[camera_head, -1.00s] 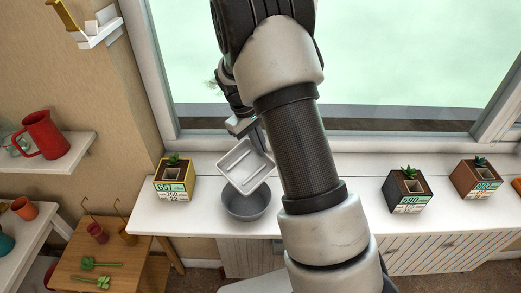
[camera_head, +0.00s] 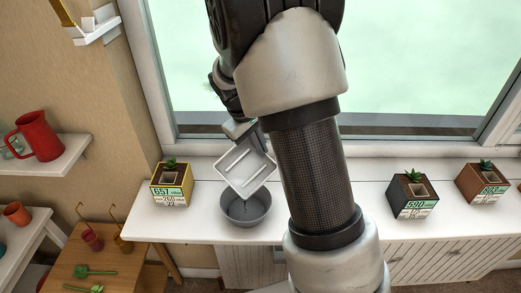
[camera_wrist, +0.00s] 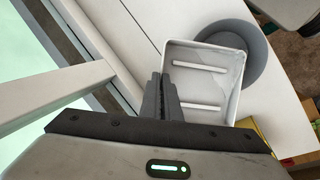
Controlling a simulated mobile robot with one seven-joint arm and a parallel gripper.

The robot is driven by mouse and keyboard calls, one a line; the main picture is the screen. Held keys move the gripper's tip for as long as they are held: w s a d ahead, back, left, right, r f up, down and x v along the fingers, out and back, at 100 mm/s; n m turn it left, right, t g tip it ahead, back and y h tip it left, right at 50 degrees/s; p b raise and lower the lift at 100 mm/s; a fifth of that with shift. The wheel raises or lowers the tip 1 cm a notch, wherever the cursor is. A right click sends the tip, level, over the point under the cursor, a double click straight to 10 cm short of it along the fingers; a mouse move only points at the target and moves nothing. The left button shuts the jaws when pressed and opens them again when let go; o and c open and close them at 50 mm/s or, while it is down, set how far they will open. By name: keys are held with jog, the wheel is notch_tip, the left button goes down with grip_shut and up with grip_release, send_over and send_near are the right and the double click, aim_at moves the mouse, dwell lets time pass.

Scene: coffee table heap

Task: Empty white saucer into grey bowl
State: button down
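The white saucer (camera_head: 240,171) is a square dish with raised ridges inside. My gripper (camera_head: 244,130) is shut on its upper edge and holds it in the air, steeply tilted, with its lower corner above the grey bowl (camera_head: 257,212). The bowl stands upright on the white sill counter. Small dark specks show just below the saucer's lower corner, over the bowl; they are too small to identify. In the wrist view the fingers (camera_wrist: 168,92) hold the saucer (camera_wrist: 203,92) at its edge, and the bowl (camera_wrist: 256,52) lies partly behind it. No contents show in the saucer.
A yellow plant box (camera_head: 172,184) stands left of the bowl. A black plant box (camera_head: 410,194) and a brown one (camera_head: 482,183) stand to the right. The window (camera_head: 410,70) is close behind. A red pitcher (camera_head: 38,136) sits on a left shelf.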

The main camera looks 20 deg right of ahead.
jog(key=shift+s+a+r+t+b, duration=0.3)
jog(key=shift+s+r+t+b, duration=0.55)
jog(key=shift+b, duration=1.5)
jog(key=shift+s+a+r+t+h+b, duration=0.25)
jog(key=shift+s+r+t+h+b, duration=0.4)
jog(key=shift+b, duration=1.95)
jog(key=shift+s+a+r+m+t+h+b, duration=0.15)
jog(key=shift+s+r+t+b, duration=0.35)
jog(key=shift+b, duration=1.05)
jog(key=shift+s+a+r+m+t+h+b, duration=0.15)
jog(key=shift+s+r+t+b, duration=0.3)
jog(key=shift+b, duration=1.05)
jog(key=shift+s+a+r+t+h+b, duration=0.25)
jog(key=shift+s+t+b, duration=0.45)
jog(key=shift+b, duration=1.35)
jog(key=shift+s+a+r+t+h+b, duration=0.1)
jog(key=shift+s+a+r+t+b, duration=0.2)
jog(key=shift+s+b, duration=1.15)
